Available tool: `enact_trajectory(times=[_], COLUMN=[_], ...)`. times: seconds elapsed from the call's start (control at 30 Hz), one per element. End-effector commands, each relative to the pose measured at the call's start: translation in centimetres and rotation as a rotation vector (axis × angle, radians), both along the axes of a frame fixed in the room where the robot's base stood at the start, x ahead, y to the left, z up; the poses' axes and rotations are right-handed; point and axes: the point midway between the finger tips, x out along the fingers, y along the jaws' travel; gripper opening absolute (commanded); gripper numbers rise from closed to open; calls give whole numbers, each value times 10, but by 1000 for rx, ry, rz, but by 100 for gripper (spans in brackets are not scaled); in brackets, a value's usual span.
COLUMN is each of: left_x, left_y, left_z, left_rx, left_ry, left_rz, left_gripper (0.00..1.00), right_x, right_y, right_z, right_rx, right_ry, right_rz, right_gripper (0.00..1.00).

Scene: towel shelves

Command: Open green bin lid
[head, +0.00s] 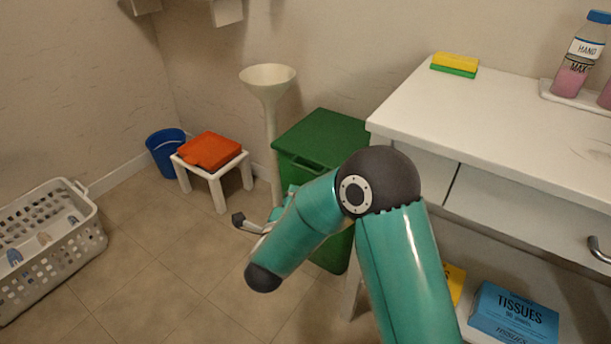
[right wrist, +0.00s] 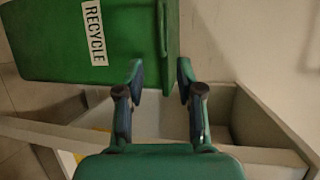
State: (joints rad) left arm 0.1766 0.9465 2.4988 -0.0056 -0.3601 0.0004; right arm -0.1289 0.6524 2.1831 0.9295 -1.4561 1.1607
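The green bin (head: 344,250) stands on the floor between the white funnel-topped stand and the white counter, partly hidden by my right arm. Its flat green lid (head: 322,134) lies shut on top. In the right wrist view, the bin (right wrist: 60,45) shows a white RECYCLE label (right wrist: 94,32), and the lid's edge (right wrist: 171,30) runs along its right side. My right gripper (right wrist: 161,72) is open, its two fingers apart near the lid's edge; I cannot tell whether they touch it. In the head view the right gripper (head: 250,224) is mostly hidden behind my forearm. My left gripper is out of view.
The white counter (head: 520,120) with drawers stands close on the right, with a tissue box (head: 512,312) below. The funnel-topped stand (head: 268,85) rises beside the bin. A white stool (head: 217,187), blue bucket (head: 165,152) and laundry basket (head: 55,250) stand left. The middle floor is clear.

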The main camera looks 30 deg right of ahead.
Motion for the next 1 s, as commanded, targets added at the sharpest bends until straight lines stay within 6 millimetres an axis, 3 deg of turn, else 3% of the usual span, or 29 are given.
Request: enact_trajectory(times=[0.6,1.0], left_x=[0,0], left_y=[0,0], left_z=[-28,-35], left_rx=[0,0], left_ry=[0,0], left_rz=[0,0], left_gripper=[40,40], right_x=[84,110], right_y=[-86,-111], right_z=[-24,-29], right_rx=[-2,-3], right_ry=[2,4], right_rz=[-1,1], right_gripper=[37,37])
